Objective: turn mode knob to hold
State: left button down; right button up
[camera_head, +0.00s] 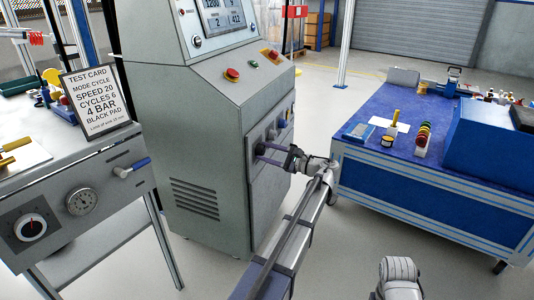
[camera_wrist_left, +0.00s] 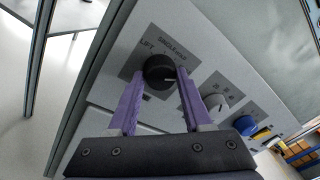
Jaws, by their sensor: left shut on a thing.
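The grey control cabinet (camera_head: 207,130) stands in the middle of the head view, with a row of knobs on its right-hand face. My left gripper (camera_head: 262,153) reaches that face, and its two purple fingers are shut on the black knob (camera_wrist_left: 159,72), one on each side. In the wrist view a white mark on this knob points right. A grey knob (camera_wrist_left: 217,103) and a blue knob (camera_wrist_left: 245,125) sit farther along the panel. My right gripper is not seen.
A test card (camera_head: 97,100) reading "MODE CYCLE" stands on the left bench (camera_head: 105,165), which has a dial and a gauge. A red button (camera_head: 232,75) is on the cabinet's sloped top. A blue workbench (camera_head: 375,165) stands at right. Floor is clear between them.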

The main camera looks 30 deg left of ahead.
pick_arm(q)
jog(key=shift+n, duration=0.4)
jog(key=n+b, duration=0.1)
jog(key=n, duration=0.2)
jog(key=shift+f, duration=0.1)
jog(key=shift+n+y+b, duration=0.35)
jog(key=shift+n+y, duration=0.05)
jog(key=shift+n, duration=1.7)
jog(key=shift+c, duration=1.7)
grip_release()
jog(key=shift+g, duration=0.3)
jog(key=shift+w+d, duration=0.1)
jog(key=d, duration=0.7)
jog(key=shift+w+d+f+b, duration=0.15)
jog(key=shift+d+f+b, duration=0.1)
jog(key=shift+d+b, duration=0.1)
